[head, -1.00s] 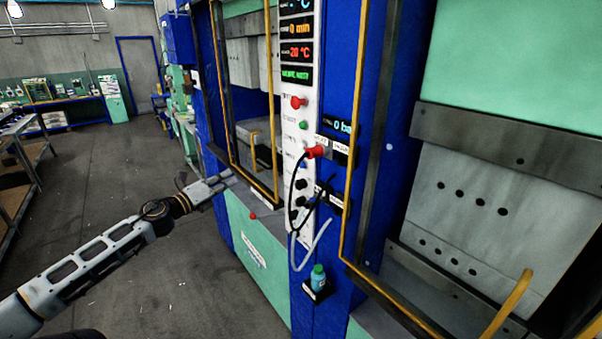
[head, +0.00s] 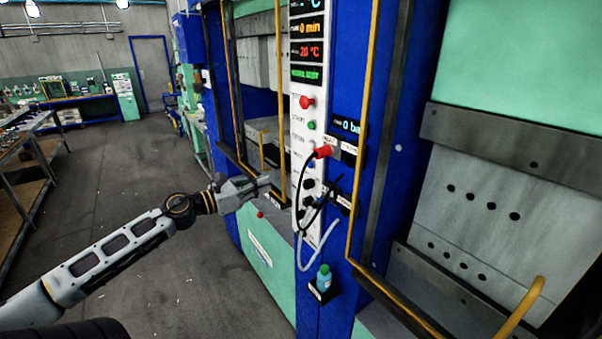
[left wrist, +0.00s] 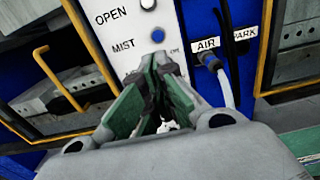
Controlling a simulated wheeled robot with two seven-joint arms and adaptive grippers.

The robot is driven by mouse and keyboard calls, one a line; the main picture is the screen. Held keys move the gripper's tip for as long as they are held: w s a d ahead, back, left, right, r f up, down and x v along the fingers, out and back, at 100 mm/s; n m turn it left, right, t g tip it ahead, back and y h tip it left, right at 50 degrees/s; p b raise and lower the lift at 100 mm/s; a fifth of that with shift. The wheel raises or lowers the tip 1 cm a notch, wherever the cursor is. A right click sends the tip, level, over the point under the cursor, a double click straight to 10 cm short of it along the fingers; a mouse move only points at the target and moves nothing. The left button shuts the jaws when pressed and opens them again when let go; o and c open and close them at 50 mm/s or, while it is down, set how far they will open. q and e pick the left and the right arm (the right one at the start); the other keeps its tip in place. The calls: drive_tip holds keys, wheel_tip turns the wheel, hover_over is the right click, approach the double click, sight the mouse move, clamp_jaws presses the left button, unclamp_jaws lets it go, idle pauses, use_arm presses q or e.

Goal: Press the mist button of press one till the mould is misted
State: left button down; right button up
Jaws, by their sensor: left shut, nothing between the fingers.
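The mist button is a blue round button (left wrist: 157,35) beside the MIST label (left wrist: 123,46) on a white panel in the left wrist view. In the head view a small blue button (head: 311,165) shows on the white control panel (head: 305,90) of the left press. My left gripper (head: 268,181) is shut and empty, just left of the panel's lower part. In the left wrist view its green-padded fingertips (left wrist: 153,66) point at the panel, a little below the button and seemingly apart from it. The mould is not clearly identifiable. My right gripper is out of view.
An AIR socket (left wrist: 208,58) lies right of the button. Yellow guard rails (head: 362,130) frame the presses. A blue-green bottle (head: 323,277) stands low down. The floor at left is clear.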

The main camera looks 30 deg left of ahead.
use_arm(q)
drive_tip(key=shift+w, duration=0.15)
idle(0.3)
approach(310, 165)
drive_tip(key=shift+f, duration=0.95)
drive_tip(key=b+x, duration=0.1)
drive_tip(key=b, duration=0.1)
drive_tip(key=b+x, duration=0.1)
drive_tip(key=x, duration=0.1)
drive_tip(key=b+x, duration=0.2)
drive_tip(key=shift+w+a+b, duration=0.3)
drive_tip(key=shift+a+b, duration=0.05)
idle(0.6)
drive_tip(key=shift+w+d+b, duration=0.2)
drive_tip(key=shift+w+b, duration=0.1)
drive_tip(key=shift+w+d+b, duration=0.1)
drive_tip(key=shift+w+b, duration=0.4)
drive_tip(key=shift+w, duration=0.05)
idle(0.9)
idle(0.4)
